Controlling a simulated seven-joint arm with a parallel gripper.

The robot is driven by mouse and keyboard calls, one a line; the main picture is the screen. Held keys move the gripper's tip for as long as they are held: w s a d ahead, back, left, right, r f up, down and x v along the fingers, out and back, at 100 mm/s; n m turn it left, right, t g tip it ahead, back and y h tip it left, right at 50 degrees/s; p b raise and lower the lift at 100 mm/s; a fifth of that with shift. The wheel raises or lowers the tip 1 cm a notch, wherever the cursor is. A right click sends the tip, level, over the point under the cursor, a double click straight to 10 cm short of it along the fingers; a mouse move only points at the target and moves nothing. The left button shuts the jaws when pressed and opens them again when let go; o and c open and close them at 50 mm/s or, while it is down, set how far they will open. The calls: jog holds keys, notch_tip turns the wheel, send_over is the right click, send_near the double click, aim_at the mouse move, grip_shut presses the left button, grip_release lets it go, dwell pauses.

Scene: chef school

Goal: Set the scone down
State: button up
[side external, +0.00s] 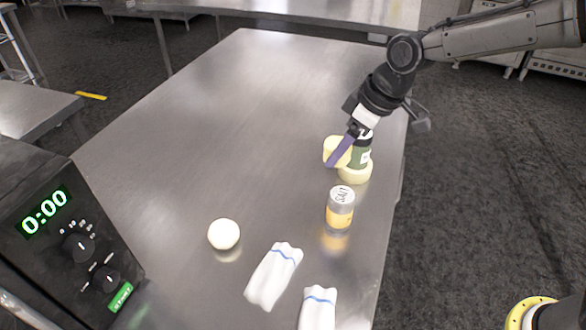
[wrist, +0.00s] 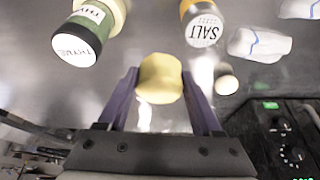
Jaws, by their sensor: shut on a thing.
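My gripper (side external: 336,162), with purple fingers, is shut on a pale yellow scone (side external: 335,150). In the wrist view the scone (wrist: 161,80) sits between the two fingertips of my gripper (wrist: 159,82). In the side view one finger covers part of the scone. The scone appears held above the steel table (side external: 200,120), next to the green thyme jar (side external: 363,152); the exact gap below it is hard to tell.
A pale yellow round thing (side external: 356,172) is by the thyme jar's base. A salt jar (side external: 340,210), a white ball (side external: 224,234) and two white cloths (side external: 273,274) (side external: 318,307) are nearer. A black oven (side external: 65,240) stands left. The table's left middle is clear.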

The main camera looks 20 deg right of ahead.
jog(key=w+a+f, duration=0.3)
jog(key=w, duration=0.4)
send_near(289, 174)
jog(key=shift+w+a+f, duration=0.6)
jog(key=shift+a+f, duration=0.05)
jog(key=shift+x, duration=0.85)
jog(key=shift+w+f, duration=0.1)
jog(key=shift+f, duration=1.2)
jog(key=shift+f, duration=0.15)
jog(key=o, duration=1.3)
jog(key=shift+o, duration=0.2)
